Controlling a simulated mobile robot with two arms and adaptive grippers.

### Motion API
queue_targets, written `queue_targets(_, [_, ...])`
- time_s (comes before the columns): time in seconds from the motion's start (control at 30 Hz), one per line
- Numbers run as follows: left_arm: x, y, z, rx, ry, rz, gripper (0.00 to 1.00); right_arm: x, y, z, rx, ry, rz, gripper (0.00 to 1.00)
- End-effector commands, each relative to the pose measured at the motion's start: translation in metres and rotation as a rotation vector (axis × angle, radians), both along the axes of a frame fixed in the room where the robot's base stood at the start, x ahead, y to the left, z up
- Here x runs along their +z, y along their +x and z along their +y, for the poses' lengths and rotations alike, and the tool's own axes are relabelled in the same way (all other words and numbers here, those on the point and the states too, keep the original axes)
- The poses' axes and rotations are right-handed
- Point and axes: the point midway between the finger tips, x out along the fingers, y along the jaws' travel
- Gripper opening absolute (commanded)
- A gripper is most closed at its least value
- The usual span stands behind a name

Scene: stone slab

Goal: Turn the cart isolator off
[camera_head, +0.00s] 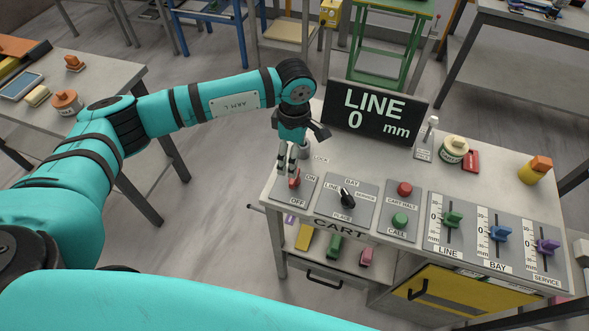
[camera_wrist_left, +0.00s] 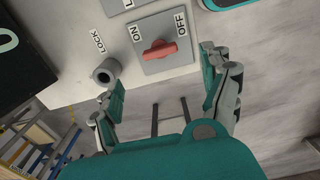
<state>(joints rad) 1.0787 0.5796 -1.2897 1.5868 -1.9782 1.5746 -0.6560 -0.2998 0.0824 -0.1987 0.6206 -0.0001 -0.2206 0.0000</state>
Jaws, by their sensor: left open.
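The cart isolator is a red rotary handle (camera_head: 294,181) on a grey plate marked ON and OFF, at the left end of the CART console. It also shows in the left wrist view as a red handle (camera_wrist_left: 160,51), lying roughly crosswise beneath the ON and OFF labels. I cannot tell for sure which mark it is set to. My left gripper (camera_head: 289,163) is open and empty, close to the isolator in the head view. In the left wrist view its fingers (camera_wrist_left: 163,70) are spread apart, with the handle beyond their tips and no clear contact. My right gripper is not in view.
A grey LOCK cylinder (camera_wrist_left: 105,72) stands beside the isolator plate. The black selector (camera_head: 347,198), red button (camera_head: 405,188), green button (camera_head: 399,220) and several sliders lie to the right. A LINE 0 mm display (camera_head: 375,112) stands behind. A side table (camera_head: 100,75) is at left.

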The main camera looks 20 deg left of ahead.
Motion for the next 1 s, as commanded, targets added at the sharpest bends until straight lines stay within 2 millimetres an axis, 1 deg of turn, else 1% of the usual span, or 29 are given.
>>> queue_targets(0.03, [-0.009,-0.002,0.000,0.000,0.001,0.006,0.81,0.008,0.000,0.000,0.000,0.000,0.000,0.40])
queue_targets(0.2, [-0.045,-0.001,-0.001,0.000,-0.001,0.005,0.81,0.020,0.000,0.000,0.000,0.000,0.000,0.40])
queue_targets(0.3, [-0.063,-0.002,0.000,0.000,0.000,0.004,0.81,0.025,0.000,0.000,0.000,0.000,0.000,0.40])
queue_targets(0.43, [-0.081,-0.001,0.000,0.001,-0.001,0.002,0.81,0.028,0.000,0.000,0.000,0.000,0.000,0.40])
queue_targets(0.6, [-0.091,0.000,-0.001,-0.001,-0.002,0.000,0.81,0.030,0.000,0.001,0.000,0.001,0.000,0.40])
queue_targets(0.87, [-0.093,0.000,-0.001,-0.001,-0.002,0.000,0.81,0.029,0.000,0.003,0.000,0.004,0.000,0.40])
queue_targets(1.0, [-0.092,0.000,0.000,-0.001,-0.002,0.000,0.64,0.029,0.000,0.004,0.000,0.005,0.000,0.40])
